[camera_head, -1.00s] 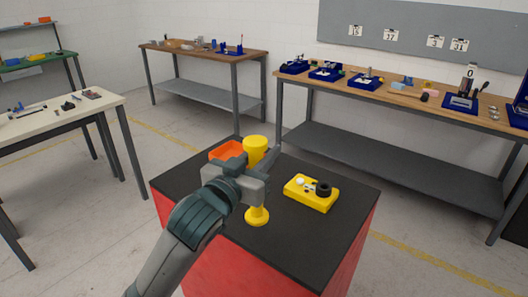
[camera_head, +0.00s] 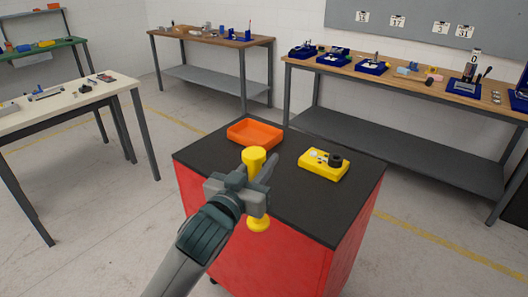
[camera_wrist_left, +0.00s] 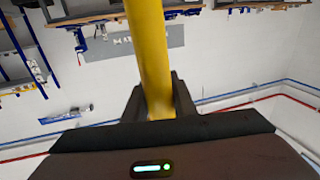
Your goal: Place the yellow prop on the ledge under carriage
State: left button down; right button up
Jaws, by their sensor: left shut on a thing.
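The yellow prop (camera_head: 254,159) is a spool-like post with a thick round top and a wider round foot. It is upright in my left gripper (camera_head: 258,183), which is shut around its shaft. In the head view its foot appears in front of the red cart's near side. The left wrist view shows the prop's yellow shaft (camera_wrist_left: 149,55) between the two dark fingers (camera_wrist_left: 158,104). My right gripper is not in view. I cannot make out a carriage or a ledge for certain; a small upright device (camera_head: 469,72) stands on the right-hand bench.
The black-topped red cart (camera_head: 300,205) holds an orange tray (camera_head: 246,142) and a yellow box with a black knob (camera_head: 318,169). A long wooden bench (camera_head: 400,82) with blue trays stands behind. A cream table (camera_head: 62,108) is at left. Open floor lies between.

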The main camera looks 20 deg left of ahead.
pick_arm(q)
jog(key=s+a+f+n+y, duration=0.1)
jog(key=s+f+y, duration=0.1)
jog(key=s+f, duration=0.4)
notch_tip(320, 180, down, 4)
jog(key=shift+s+f, duration=0.1)
jog(key=shift+s, duration=0.05)
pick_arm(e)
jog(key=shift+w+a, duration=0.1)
pick_arm(q)
jog(key=shift+a, duration=0.1)
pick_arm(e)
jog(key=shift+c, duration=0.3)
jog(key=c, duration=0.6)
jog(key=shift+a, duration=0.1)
